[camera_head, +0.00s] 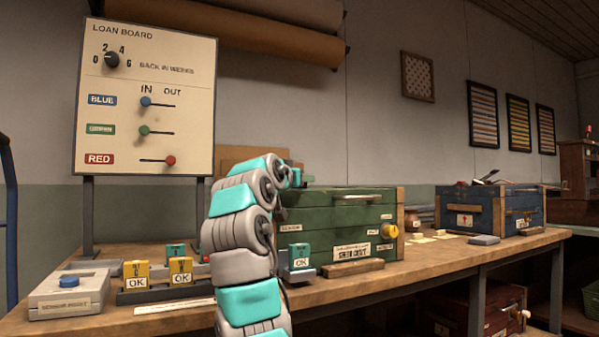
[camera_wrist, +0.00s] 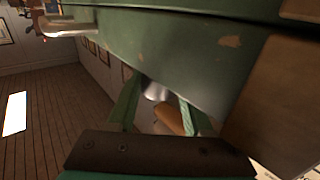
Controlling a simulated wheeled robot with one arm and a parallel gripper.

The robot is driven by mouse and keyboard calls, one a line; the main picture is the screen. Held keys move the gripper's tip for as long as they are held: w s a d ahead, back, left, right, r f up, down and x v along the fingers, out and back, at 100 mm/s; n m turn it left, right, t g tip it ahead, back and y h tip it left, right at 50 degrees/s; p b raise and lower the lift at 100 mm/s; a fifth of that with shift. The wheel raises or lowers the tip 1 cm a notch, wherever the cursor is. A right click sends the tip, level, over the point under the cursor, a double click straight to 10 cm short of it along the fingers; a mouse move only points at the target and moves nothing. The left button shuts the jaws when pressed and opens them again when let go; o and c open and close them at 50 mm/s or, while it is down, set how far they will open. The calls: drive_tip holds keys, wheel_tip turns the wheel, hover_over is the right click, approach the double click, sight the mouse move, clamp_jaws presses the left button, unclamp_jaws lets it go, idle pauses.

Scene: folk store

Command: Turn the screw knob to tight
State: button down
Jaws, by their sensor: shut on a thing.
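A green chest (camera_head: 335,215) stands on the workbench, with a metal handle and small labels on its front. In the wrist view its green side (camera_wrist: 190,50) fills the top. A silvery, rounded knob-like part (camera_wrist: 156,91) shows between the tips of my two green fingers, against that side. My gripper (camera_wrist: 162,100) is shut on this part; I cannot read its setting. In the head view my gripper is mostly hidden behind my arm at the chest's left end. A yellow knob (camera_head: 390,231) on the chest's front right is apart from my gripper.
A loan board (camera_head: 146,100) with a dial and sliders stands at the left. Yellow OK blocks (camera_head: 181,271) and a grey box with a blue button (camera_head: 69,283) sit below it. A blue chest (camera_head: 490,209) stands at the right.

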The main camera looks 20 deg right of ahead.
drive_tip(key=shift+m+g+h+p, duration=0.6)
drive_tip(key=shift+m+g+h, duration=0.1)
drive_tip(key=shift+g, duration=0.2)
drive_tip(key=shift+f, duration=0.1)
drive_tip(key=shift+c, duration=1.5)
unclamp_jaws()
drive_tip(key=b+v, duration=0.1)
drive_tip(key=v, duration=0.6)
drive_tip(key=shift+s+a, duration=0.15)
drive_tip(key=shift+a, duration=0.2)
